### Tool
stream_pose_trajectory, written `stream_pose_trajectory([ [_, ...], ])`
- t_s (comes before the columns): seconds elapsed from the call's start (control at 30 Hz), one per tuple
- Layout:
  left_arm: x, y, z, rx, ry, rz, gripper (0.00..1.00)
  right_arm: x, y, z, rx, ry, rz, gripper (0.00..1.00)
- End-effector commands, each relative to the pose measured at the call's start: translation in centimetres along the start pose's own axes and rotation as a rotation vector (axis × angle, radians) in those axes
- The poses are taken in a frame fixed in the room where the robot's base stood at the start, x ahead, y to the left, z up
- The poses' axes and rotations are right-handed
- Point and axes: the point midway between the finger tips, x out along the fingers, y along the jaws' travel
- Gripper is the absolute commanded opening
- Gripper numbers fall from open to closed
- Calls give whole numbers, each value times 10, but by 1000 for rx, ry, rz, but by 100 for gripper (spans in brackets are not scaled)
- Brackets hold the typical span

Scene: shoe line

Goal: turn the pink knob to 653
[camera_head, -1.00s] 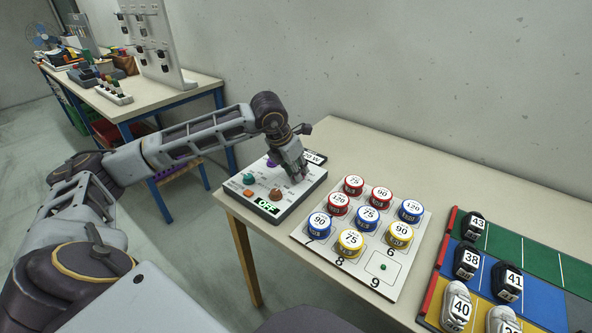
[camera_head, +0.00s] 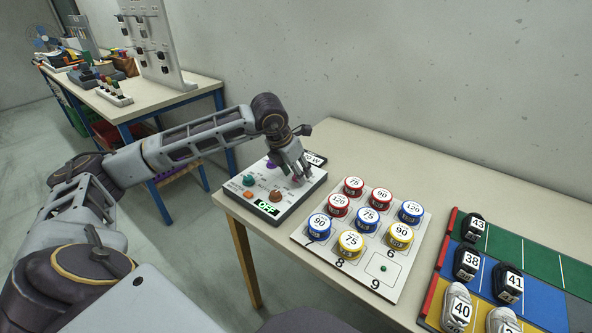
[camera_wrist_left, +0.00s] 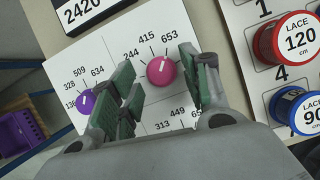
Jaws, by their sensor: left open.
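The pink knob (camera_wrist_left: 161,71) sits on a white panel with the numbers 244, 415 and 653 printed around its upper side in the left wrist view. A short white line on its top slants; I cannot tell exactly which mark it points at. My left gripper (camera_wrist_left: 157,67) is open, with one green-padded finger on each side of the knob; contact is unclear. In the head view my left gripper (camera_head: 295,169) is over the right part of the control box (camera_head: 288,212) and largely hides the pink knob. My right gripper is not in view.
A purple knob (camera_wrist_left: 86,102) stands left of the gripper; a teal knob (camera_head: 248,180) and an orange-brown knob (camera_head: 275,195) share the box. A board of lace spools (camera_head: 340,250) lies close on the right. Shoes stand on a coloured rack (camera_head: 535,258) farther right.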

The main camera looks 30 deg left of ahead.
Motion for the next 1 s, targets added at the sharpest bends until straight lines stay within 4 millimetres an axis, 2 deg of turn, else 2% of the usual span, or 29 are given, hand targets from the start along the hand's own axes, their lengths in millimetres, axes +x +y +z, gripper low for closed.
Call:
stream_pose_trajectory([
  [0.17, -4, 0, 0, 0, -1, 0, 47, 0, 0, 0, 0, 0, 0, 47],
  [0.37, -21, 0, 1, 0, -2, 1, 47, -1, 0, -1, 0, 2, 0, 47],
  [1.0, -107, 0, 0, 0, -1, 0, 47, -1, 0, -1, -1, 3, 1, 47],
])
